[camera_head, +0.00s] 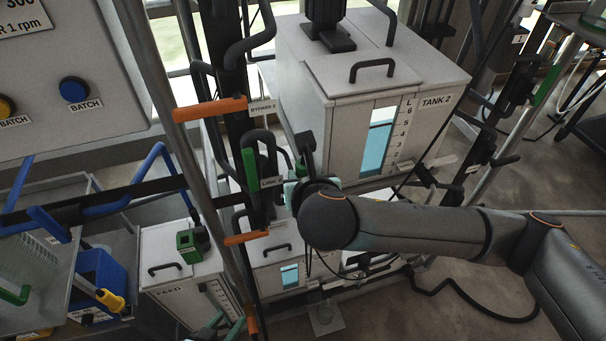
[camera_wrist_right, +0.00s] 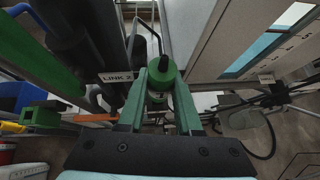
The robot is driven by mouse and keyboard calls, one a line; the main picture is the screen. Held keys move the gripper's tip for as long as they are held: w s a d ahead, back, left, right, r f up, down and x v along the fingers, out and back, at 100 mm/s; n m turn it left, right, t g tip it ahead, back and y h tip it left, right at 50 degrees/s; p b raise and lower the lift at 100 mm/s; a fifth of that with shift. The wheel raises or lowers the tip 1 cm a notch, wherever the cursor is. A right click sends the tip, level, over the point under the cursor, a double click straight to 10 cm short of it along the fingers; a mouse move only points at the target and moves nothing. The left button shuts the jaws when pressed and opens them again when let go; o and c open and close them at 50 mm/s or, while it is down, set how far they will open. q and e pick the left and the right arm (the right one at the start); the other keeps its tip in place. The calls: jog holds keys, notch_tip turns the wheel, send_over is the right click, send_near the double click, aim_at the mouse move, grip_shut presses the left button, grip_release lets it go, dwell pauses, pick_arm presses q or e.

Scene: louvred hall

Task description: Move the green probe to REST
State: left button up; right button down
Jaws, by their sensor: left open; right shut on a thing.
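My right gripper (camera_wrist_right: 162,85) is shut on the green probe (camera_wrist_right: 162,74), a green cylindrical piece with a dark centre gripped between its two green fingers in the right wrist view. In the head view, my right arm reaches in from the right and its wrist hides most of that gripper (camera_head: 296,186), just in front of the lower left of TANK 2 (camera_head: 322,76). I cannot make out a REST label in either view.
A green block with an opening (camera_head: 186,242) stands on the FEED tank (camera_head: 160,245). Dark pipes and orange valve handles (camera_head: 210,108) stand left of the right gripper. A blue bin (camera_head: 97,280) and a yellow-handled tool (camera_head: 108,298) are at lower left.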

notch_tip(320, 180, up, 12)
jog(key=shift+f+p, duration=0.2)
jog(key=shift+p, duration=0.1)
dwell(0.5)
